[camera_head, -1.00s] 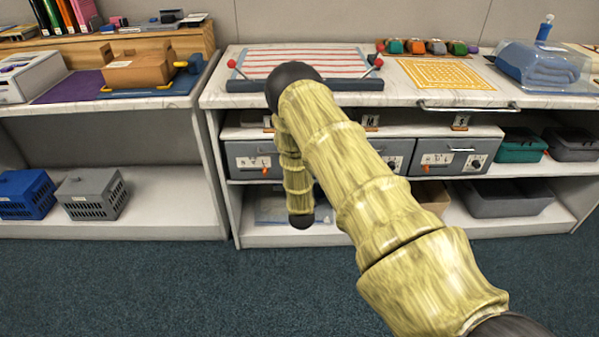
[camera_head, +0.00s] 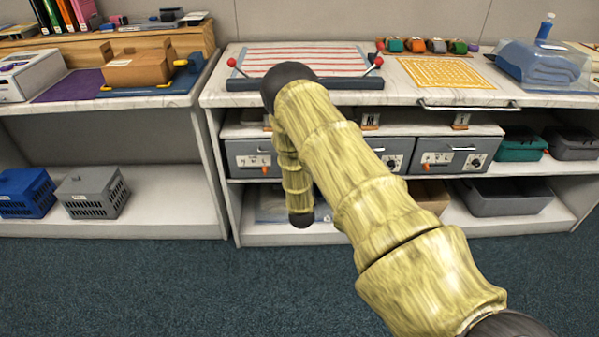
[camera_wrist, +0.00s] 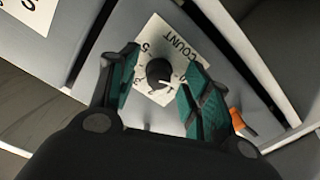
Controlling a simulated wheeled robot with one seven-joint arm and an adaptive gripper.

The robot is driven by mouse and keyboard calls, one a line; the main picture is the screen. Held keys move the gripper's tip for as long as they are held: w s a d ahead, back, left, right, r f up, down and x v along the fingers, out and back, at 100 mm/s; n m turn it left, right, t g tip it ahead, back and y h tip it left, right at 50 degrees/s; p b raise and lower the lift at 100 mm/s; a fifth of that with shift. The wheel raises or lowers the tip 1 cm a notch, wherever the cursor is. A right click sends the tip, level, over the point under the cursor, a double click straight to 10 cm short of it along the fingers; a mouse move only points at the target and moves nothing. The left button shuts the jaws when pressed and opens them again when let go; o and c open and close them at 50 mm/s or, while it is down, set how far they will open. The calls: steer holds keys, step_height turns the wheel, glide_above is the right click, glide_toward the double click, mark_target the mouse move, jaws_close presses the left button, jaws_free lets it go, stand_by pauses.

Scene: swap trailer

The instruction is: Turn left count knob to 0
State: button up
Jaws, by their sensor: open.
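The black count knob (camera_wrist: 159,72) sits on a white dial label (camera_wrist: 178,50) reading COUNT, which looks tilted and upside down in the wrist view. A white mark on the knob points to the lower right of the picture. The numbers near it are partly hidden. My gripper (camera_wrist: 160,60) is open, with one teal-padded finger on each side of the knob in the picture. I cannot tell whether either pad touches it. In the head view my arm hides the knob and my gripper, in front of the left grey drawer unit (camera_head: 247,148).
An orange lever (camera_wrist: 239,120) stands beside my right finger. Other grey units with a dial (camera_head: 478,162) stand to the right on the same shelf. The white worktop (camera_head: 390,98) overhangs them. The carpet (camera_head: 150,285) in front is clear.

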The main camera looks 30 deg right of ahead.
steer(key=v, duration=1.2)
stand_by(0.4)
steer(key=s+a+f+g+y, duration=0.65)
steer(key=s+a+f, duration=0.45)
steer(key=s+f, duration=0.4)
steer(key=s+a+g+y, duration=0.1)
steer(key=s+a+g, duration=0.25)
steer(key=s, duration=0.55)
steer(key=s+a+n+g+y, duration=0.15)
steer(key=s+a, duration=0.25)
steer(key=s, duration=0.6)
steer(key=s+a+g+y, duration=0.1)
steer(key=s+a+g, duration=0.3)
steer(key=s, duration=0.5)
step_height(320, 180, up, 18)
steer(key=p, duration=1.8)
steer(key=shift+w, duration=0.2)
steer(key=shift+d+r, duration=0.1)
